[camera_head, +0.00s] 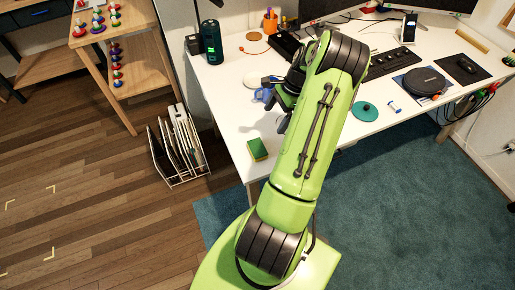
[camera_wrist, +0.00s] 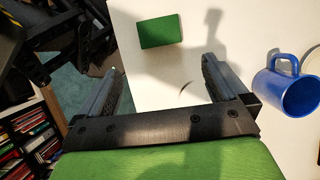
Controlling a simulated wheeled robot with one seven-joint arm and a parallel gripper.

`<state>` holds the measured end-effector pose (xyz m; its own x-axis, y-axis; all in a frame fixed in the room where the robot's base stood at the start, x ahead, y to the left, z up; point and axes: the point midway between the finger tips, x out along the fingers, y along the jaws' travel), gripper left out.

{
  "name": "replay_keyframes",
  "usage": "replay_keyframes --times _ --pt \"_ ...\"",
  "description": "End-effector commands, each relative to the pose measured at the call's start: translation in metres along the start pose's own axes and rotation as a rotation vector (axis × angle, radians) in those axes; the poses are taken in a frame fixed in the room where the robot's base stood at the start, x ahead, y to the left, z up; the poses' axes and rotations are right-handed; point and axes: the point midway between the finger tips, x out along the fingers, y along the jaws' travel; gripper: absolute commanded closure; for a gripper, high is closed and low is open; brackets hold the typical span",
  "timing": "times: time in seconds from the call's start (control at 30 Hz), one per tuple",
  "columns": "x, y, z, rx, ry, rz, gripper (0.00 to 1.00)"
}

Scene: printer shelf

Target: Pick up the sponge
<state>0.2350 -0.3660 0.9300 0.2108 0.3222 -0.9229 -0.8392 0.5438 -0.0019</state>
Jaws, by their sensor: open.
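The sponge (camera_head: 257,149) is a small block with a green top and a yellowish side. It lies on the white desk near the desk's front left corner. In the wrist view the sponge (camera_wrist: 160,32) shows as a green rectangle beyond the fingertips, between and above them in the picture. My gripper (camera_wrist: 163,75) is open, with nothing between its fingers and a gap to the sponge. In the head view my gripper (camera_head: 272,92) is over the desk, behind the sponge and partly hidden by my arm.
A blue mug (camera_wrist: 287,90) is right of my gripper in the wrist view, beside a pale plate. A dark green cylinder (camera_head: 212,42) stands at the desk's back left. A keyboard (camera_head: 392,62) and black disc (camera_head: 425,81) are to the right. The desk around the sponge is clear.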

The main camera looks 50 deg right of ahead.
Motion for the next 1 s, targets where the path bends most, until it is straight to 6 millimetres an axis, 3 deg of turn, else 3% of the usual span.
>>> replay_keyframes --times 0.3,0.5,0.7,1.0 --pt "0.081 0.001 0.002 -0.007 -0.002 0.007 0.0" --pt "0.105 0.002 0.002 -0.007 0.0 0.006 0.0" --pt "0.143 0.003 0.003 -0.009 -0.001 0.006 0.0" --pt "0.151 0.003 0.002 -0.008 0.002 0.003 0.0"
